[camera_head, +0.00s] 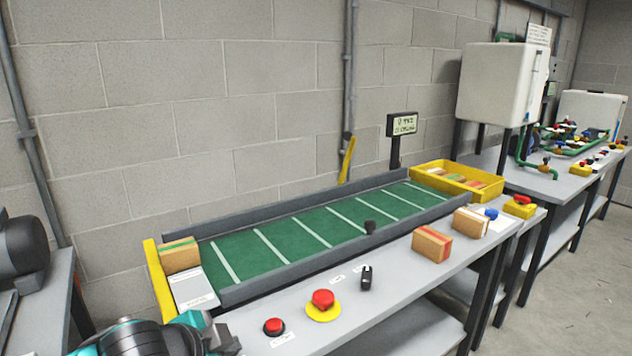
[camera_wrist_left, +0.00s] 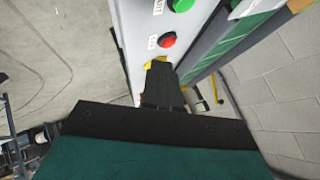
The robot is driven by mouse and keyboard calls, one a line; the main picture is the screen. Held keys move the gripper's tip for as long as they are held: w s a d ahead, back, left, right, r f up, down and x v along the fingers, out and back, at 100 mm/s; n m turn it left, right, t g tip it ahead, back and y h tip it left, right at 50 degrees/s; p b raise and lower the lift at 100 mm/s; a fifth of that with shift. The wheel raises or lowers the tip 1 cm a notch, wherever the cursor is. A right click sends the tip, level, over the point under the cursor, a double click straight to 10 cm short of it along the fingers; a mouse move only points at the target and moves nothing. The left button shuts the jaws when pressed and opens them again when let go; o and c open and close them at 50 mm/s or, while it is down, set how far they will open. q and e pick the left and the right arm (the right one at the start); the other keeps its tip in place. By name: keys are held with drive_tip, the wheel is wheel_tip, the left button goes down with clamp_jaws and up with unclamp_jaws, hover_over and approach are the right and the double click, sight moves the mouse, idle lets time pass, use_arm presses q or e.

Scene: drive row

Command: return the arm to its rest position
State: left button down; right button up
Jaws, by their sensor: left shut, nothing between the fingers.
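My left gripper (camera_head: 226,340) is at the bottom left of the head view, near the front edge of the conveyor table, with my teal and black arm behind it. In the left wrist view my left gripper (camera_wrist_left: 162,75) has its dark fingers together, with nothing held. A red button (camera_wrist_left: 167,40) and a green button (camera_wrist_left: 182,5) show beyond the fingers there. My right gripper is in neither view.
A green conveyor (camera_head: 290,235) runs along the table. A red button on yellow (camera_head: 323,302), a black switch (camera_head: 366,278) and a cardboard box (camera_head: 432,244) stand along its front. A yellow crate (camera_head: 455,183) is at the far end. Floor (camera_head: 565,290) is clear at right.

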use_arm(q)
drive_tip(key=s+d+f+n+t+h, duration=0.1)
drive_tip(key=s+d+f+n+h, duration=0.3)
drive_tip(key=f, duration=0.4)
drive_tip(key=s+a+f+n+y, duration=0.2)
drive_tip(key=s+a+f+n, duration=0.1)
drive_tip(key=s+a+f, duration=0.1)
drive_tip(key=s+a+f+n+t+y, duration=0.1)
drive_tip(key=s+a+f+n+y, duration=0.2)
drive_tip(key=s+f, duration=0.3)
drive_tip(key=shift+s+a+f+p, duration=0.3)
drive_tip(key=shift+s+a+p, duration=0.15)
drive_tip(key=shift+s, duration=0.7)
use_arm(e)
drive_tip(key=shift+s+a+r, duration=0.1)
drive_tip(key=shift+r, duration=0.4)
